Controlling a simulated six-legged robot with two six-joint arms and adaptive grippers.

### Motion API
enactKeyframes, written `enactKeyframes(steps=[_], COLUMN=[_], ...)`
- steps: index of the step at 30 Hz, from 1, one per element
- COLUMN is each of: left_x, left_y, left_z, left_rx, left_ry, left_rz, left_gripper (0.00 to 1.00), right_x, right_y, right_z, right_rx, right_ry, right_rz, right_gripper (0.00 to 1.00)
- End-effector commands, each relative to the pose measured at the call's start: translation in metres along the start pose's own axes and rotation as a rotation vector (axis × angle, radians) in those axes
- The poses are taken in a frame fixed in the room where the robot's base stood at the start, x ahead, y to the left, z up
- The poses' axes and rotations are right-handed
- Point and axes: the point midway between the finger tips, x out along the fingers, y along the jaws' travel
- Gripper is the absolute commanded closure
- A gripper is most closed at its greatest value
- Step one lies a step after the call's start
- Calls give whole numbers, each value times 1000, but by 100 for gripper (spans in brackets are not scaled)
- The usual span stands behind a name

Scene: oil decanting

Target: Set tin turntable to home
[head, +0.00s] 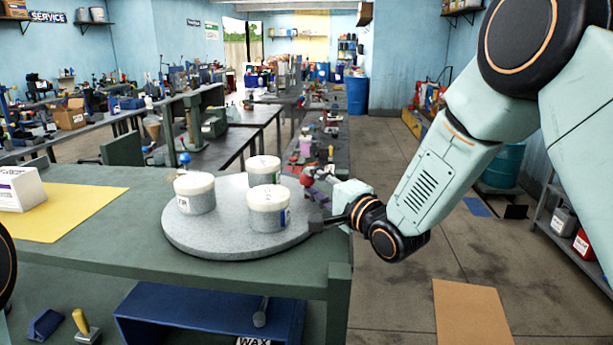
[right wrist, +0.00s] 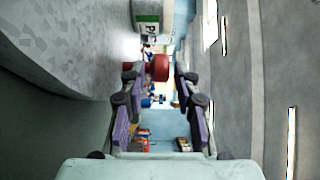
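The round grey turntable (head: 235,235) lies on the green bench. Three white-lidded tins stand on it: a left tin (head: 195,195), a back tin (head: 264,170) and a front tin (head: 269,210). My right gripper (head: 314,200) is at the turntable's right edge. In the right wrist view its fingers (right wrist: 157,90) are apart, with a red knob (right wrist: 159,67) showing between or just beyond the tips; I cannot tell if they touch it. The turntable's surface (right wrist: 75,45) fills that view's upper left, with a labelled tin (right wrist: 150,18). My left gripper is not in view.
A blue-topped knob (head: 184,159) stands behind the turntable. A white box (head: 20,188) and a yellow sheet (head: 85,208) lie at the bench's left. A blue bin (head: 205,318) is below the bench. Open floor lies to the right, with a cardboard sheet (head: 472,312).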

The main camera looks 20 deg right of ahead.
Motion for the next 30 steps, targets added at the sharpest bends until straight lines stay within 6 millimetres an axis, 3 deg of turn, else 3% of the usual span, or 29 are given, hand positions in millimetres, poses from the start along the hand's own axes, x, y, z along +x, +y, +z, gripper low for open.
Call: enactKeyframes(steps=[7,17,28,30], left_x=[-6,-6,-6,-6], left_y=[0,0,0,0], left_z=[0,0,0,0], left_rx=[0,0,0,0], left_ry=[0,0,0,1], left_rz=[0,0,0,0], left_gripper=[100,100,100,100], right_x=[25,32,32,31], right_y=[0,0,0,0], right_z=[1,1,1,1], right_rx=[-1,0,-1,-1], right_ry=[-1,-1,-2,-2], right_rz=[1,0,1,1], right_gripper=[69,69,99,100])
